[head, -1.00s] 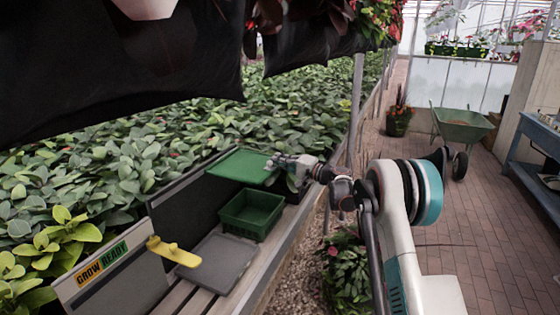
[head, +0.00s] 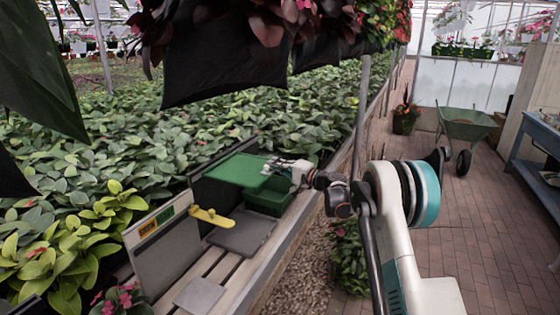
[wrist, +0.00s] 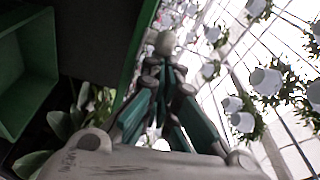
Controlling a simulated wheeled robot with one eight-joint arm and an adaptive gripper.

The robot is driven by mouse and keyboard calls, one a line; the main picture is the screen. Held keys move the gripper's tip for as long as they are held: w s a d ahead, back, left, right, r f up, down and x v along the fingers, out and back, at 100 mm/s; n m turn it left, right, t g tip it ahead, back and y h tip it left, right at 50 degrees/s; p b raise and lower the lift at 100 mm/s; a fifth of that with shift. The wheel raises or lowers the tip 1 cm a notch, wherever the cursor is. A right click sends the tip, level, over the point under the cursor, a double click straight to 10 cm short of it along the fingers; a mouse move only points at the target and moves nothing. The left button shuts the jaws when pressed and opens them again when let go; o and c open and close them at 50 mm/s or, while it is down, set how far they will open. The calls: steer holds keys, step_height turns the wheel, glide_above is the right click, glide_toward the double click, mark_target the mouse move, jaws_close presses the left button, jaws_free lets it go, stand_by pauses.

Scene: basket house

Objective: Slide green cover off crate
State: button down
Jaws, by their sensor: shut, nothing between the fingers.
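The green cover (head: 238,171) is a flat panel lying roughly level behind and to the left of the green crate (head: 268,201). The crate's open inside shows in part, and the cover's front edge overlaps its back side in the picture. The crate also shows at the left of the wrist view (wrist: 24,85). My gripper (head: 270,166) is at the cover's right end. In the wrist view my gripper (wrist: 165,45) has its fingers together and empty, close beside a green edge that looks like the cover's. I cannot tell if they touch.
A grey tray (head: 242,233) lies on the slatted bench in front of the crate. A yellow scoop-like tool (head: 212,217) is beside a grey sign panel (head: 160,240). Leafy plants fill the bed behind. A metal post (head: 361,115) stands right of my gripper.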

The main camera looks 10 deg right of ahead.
steer(key=shift+s+a+f, duration=0.1)
steer(key=shift+s+a, duration=0.7)
steer(key=shift+s, duration=0.3)
steer(key=shift+s+a, duration=0.8)
steer(key=shift+s, duration=0.3)
